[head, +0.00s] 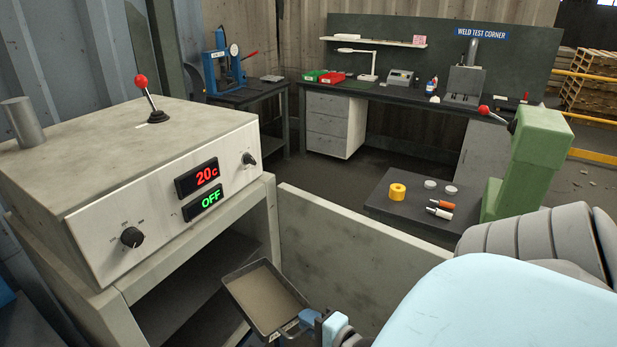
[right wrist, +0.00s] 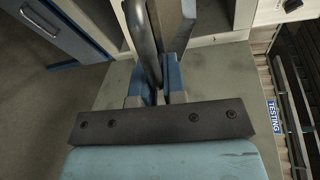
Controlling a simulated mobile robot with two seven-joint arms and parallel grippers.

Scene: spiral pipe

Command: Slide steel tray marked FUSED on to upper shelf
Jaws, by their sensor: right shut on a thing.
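A steel tray (head: 264,297) with a dark rim and a brown-grey filling shows low in the head view, tilted in the picture. A small pale tag sits at its near edge; I cannot read it. My right gripper (head: 313,321) is shut on the tray's handle at that edge. In the right wrist view the blue fingers (right wrist: 163,85) pinch the curved grey handle (right wrist: 143,38), with the tray (right wrist: 172,25) beyond. The shelf (head: 180,268) in the open bay under the grey oven lies left of the tray. The tray is at the bay's mouth. My left gripper is out of view.
The oven (head: 130,160) stands above the bay, its display reading 20c and OFF. A low grey panel (head: 350,250) runs right from the bay. Behind it, a dark table (head: 400,205) holds a yellow ring and small tools, with a green post (head: 535,150) beside it.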

